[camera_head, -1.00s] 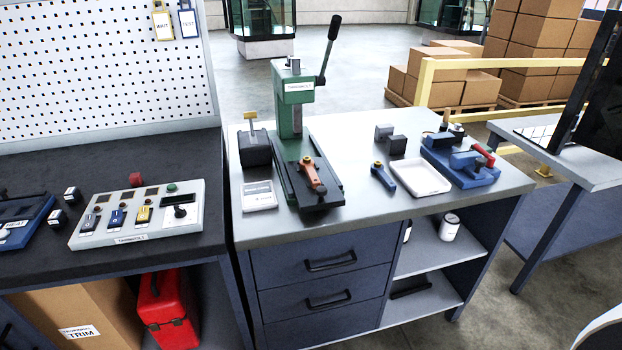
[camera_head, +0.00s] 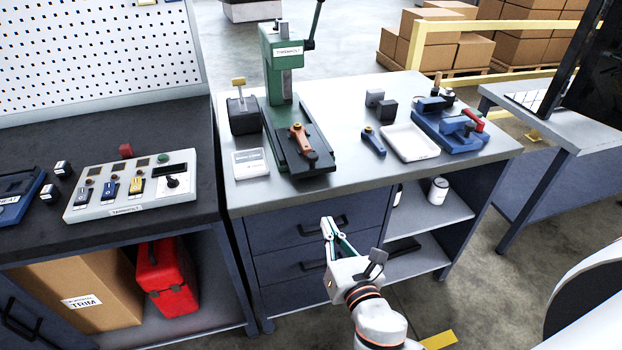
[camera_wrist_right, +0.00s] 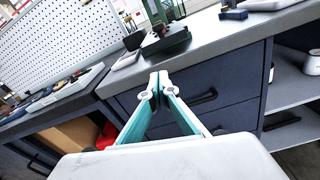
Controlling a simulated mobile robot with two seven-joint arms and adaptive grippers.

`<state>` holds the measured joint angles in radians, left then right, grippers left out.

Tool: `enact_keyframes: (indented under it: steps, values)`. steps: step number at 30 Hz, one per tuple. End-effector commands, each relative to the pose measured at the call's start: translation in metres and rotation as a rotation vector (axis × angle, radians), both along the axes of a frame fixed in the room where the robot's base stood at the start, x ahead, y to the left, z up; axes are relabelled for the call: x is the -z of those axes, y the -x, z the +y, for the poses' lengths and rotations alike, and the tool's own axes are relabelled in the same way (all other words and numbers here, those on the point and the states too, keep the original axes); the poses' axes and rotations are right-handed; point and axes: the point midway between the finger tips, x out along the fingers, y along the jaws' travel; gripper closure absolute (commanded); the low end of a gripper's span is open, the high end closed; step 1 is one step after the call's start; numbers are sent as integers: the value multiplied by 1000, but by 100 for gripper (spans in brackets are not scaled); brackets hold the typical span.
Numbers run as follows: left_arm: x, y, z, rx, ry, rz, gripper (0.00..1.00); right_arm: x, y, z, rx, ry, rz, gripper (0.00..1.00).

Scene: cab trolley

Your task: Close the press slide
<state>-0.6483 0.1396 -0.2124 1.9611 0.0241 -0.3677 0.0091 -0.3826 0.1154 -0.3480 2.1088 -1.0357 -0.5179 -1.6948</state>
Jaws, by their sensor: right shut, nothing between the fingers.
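The green press (camera_head: 283,70) stands on the grey workbench in the head view. Its dark slide (camera_head: 306,158) sticks out toward the bench's front edge, with an orange-brown clamp piece (camera_head: 303,140) on it. The press base and slide also show at the top of the right wrist view (camera_wrist_right: 165,40). My right gripper (camera_head: 328,226) is in front of the bench drawers, below the bench top and apart from the press. It is shut and empty; its fingertips meet in the right wrist view (camera_wrist_right: 158,78). My left gripper is not in view.
A blue-handled lever piece (camera_head: 373,141), a white tray (camera_head: 409,142) and a blue fixture (camera_head: 450,128) sit right of the press. A black block (camera_head: 243,117) and a white labelled box (camera_head: 251,163) sit left. Drawer handles (camera_head: 325,226) protrude below the bench top.

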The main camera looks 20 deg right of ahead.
Motion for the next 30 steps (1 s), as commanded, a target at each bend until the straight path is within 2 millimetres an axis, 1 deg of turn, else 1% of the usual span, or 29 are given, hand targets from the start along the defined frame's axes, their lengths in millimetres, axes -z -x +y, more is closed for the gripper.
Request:
enact_keyframes:
  steps: [1, 3, 8, 11, 24, 30]
  values:
    - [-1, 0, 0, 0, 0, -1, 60, -10, -3, 0, 2, 71, -19, 100]
    - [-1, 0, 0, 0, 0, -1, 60, -18, -5, 0, 6, 147, -37, 100]
    - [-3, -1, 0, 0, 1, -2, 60, -24, -12, -1, 9, 202, -48, 100]
    - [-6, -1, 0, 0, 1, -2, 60, -25, -24, -1, 9, 200, -49, 100]
    - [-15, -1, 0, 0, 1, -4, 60, -24, -108, -6, 9, 195, -47, 100]
    - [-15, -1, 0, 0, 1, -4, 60, -23, -134, -8, 9, 196, -46, 100]
